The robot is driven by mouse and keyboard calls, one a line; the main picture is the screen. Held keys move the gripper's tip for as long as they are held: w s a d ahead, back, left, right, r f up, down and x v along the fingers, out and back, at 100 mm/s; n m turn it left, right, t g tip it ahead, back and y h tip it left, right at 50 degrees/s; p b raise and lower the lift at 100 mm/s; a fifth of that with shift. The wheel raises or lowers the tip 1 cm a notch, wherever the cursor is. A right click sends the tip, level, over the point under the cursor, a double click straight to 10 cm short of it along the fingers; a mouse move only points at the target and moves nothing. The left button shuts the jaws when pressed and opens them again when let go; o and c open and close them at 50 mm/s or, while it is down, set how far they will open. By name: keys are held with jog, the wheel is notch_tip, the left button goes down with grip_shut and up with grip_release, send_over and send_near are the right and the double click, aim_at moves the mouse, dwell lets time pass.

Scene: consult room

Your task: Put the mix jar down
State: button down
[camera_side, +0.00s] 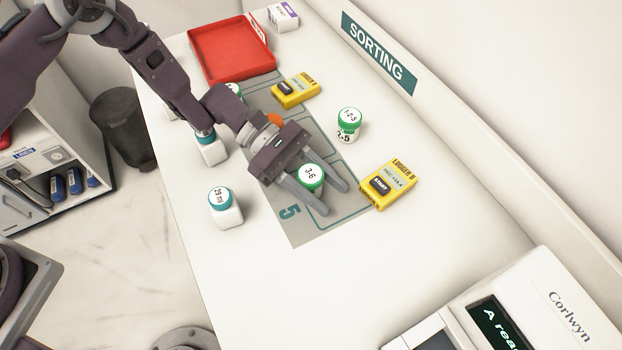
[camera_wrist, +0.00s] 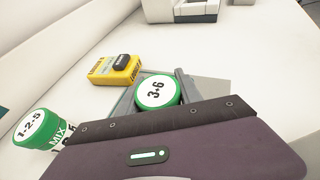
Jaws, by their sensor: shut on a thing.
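My gripper (camera_side: 332,198) is shut on a green-lidded jar marked 3-6 (camera_side: 311,176). The jar sits upright between the fingers, over the grey mat (camera_side: 305,238) near its section marked 5. I cannot tell whether its base touches the mat. In the wrist view the jar's lid (camera_wrist: 158,91) shows past the gripper's dark body, which hides its lower part. A second green-lidded jar marked 1-2-5 (camera_side: 349,124) stands upright on the table, apart from my gripper. In the wrist view this jar (camera_wrist: 38,129) shows the word MIX.
Yellow logger B (camera_side: 387,185) lies close right of the fingers; another yellow logger (camera_side: 296,90) lies farther back. Teal-lidded bottles (camera_side: 225,208) (camera_side: 212,150) stand to the left. A red tray (camera_side: 230,50) is at the back. The table front is clear before a white machine (camera_side: 530,310).

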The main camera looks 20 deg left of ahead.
notch_tip(320, 180, up, 10)
jog(key=n+t+y, duration=0.4)
jog(key=n+t, duration=0.9)
jog(key=t, duration=0.1)
send_over(240, 56)
jog(key=shift+n+t, duration=0.3)
notch_tip(240, 56, down, 9)
jog(key=shift+w+d+f, duration=0.1)
jog(key=shift+d, duration=0.05)
jog(key=c, duration=0.8)
grip_release()
jog(key=shift+f, duration=0.15)
jog(key=shift+r, duration=0.2)
jog(key=v, duration=1.2)
